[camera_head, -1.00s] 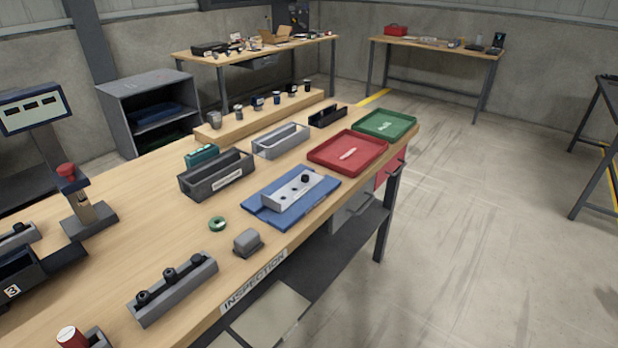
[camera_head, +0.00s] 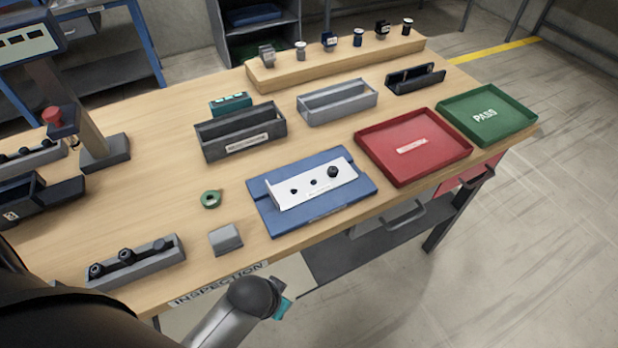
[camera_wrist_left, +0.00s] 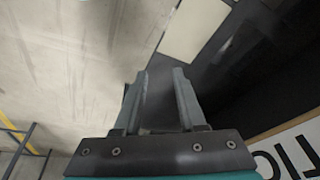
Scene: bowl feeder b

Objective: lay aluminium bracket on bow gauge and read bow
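The silver aluminium bracket (camera_head: 305,188), with two dark holes and a black round piece at its right end, lies on a blue mat (camera_head: 275,215). A grey channel-shaped fixture with black knobs (camera_head: 135,262) sits at the front left; I cannot tell for sure whether it is the bow gauge. My left arm enters the head view at the lower left, by the front table edge. Its fingers are not seen there. In the left wrist view my left gripper (camera_wrist_left: 162,92) has its fingers apart with nothing between them, over the floor. My right gripper is not in view.
A red tray (camera_head: 440,165) and a green PASS tray (camera_head: 475,140) stand at the right. Grey bins (camera_head: 225,148) (camera_head: 350,110) stand behind the mat. A green ring (camera_head: 210,198) and grey block (camera_head: 224,243) lie left of the mat. A post device (camera_head: 95,140) stands at the left.

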